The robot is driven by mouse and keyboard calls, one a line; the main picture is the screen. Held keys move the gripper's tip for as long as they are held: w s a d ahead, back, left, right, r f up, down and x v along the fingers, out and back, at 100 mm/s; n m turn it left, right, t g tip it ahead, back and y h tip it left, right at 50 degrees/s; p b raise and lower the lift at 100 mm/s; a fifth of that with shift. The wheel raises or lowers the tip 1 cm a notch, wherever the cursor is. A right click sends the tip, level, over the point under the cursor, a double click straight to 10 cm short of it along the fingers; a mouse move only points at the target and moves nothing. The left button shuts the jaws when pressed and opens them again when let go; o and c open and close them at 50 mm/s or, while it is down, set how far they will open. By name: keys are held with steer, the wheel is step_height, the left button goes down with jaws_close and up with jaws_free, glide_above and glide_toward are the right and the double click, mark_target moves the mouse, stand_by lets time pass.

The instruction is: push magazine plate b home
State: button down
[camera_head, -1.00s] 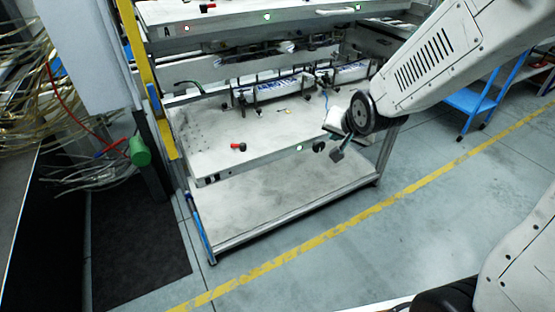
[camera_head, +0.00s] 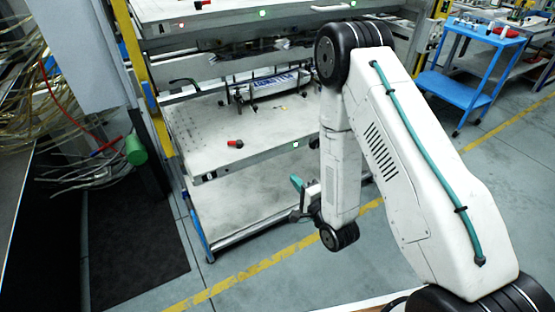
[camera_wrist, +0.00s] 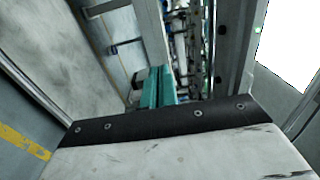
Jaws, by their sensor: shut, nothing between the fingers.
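The magazine plate that I take to be plate b (camera_head: 215,130) is the pale middle plate in the rack; its letter cannot be read. It sticks out at the front, with a red-and-black knob (camera_head: 235,143) on top and a green light (camera_head: 295,145) on its front edge. My arm hides its right end. My gripper (camera_head: 297,184) has teal fingers and hangs in front of and below that front edge, seemingly apart from it. In the wrist view the teal fingers (camera_wrist: 158,87) are together and empty, pointing toward the rack.
An upper plate (camera_head: 170,8) lies above, and a bare lower shelf (camera_head: 235,205) below. A labelled bar (camera_head: 275,82) stands at the back of the middle plate. A blue cart (camera_head: 455,88) is at the right. Grey floor with a yellow line (camera_head: 235,272) is clear in front.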

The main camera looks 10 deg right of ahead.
mark_target(270, 151)
steer(key=x, duration=1.4)
steer(key=shift+s, duration=0.1)
